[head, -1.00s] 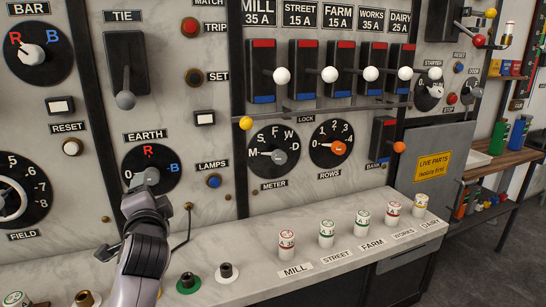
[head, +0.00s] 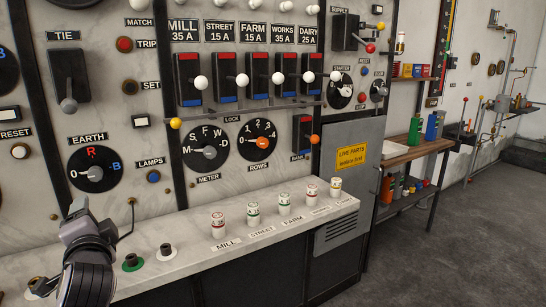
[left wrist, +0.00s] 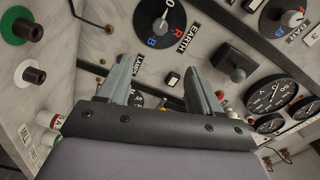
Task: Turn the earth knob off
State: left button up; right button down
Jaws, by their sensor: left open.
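The earth knob (head: 95,173) is a grey pointer knob on a round black dial marked 0, a red R and a blue B, under the EARTH label. Its pointer is turned left, towards 0. It also shows at the top of the left wrist view (left wrist: 160,25). My left gripper (left wrist: 160,78) is open, with nothing between its two fingers. In the head view my left gripper (head: 79,208) is below the dial and apart from the knob, in front of the ledge. My right gripper is in neither view.
A TIE lever (head: 68,103) is above the dial, and a blue LAMPS button (head: 153,176) is to its right. Sockets (head: 131,262) and several fuse holders (head: 253,215) stand on the ledge below. Open floor (head: 460,240) lies at the right.

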pick_arm(q)
jog(key=s+d+f+g+h, duration=0.1)
jog(key=s+d+f+h, duration=0.25)
jog(key=f, duration=0.65)
jog(key=s+d+f+h, duration=0.3)
jog(key=d+f, duration=0.1)
jog(key=f, duration=0.6)
jog(key=s+d+f+n+g+h, duration=0.2)
jog(key=s+d+f+n, duration=0.1)
jog(key=s+f, duration=0.5)
jog(key=s+d+f+n+g+h, duration=0.1)
jog(key=s+d+f+n+h, duration=0.2)
jog(key=s+f, duration=0.4)
jog(key=s+d, duration=0.1)
jog(key=s, duration=0.3)
jog(key=shift+s+d+f+g, duration=0.2)
jog(key=shift+s+f+g, duration=0.2)
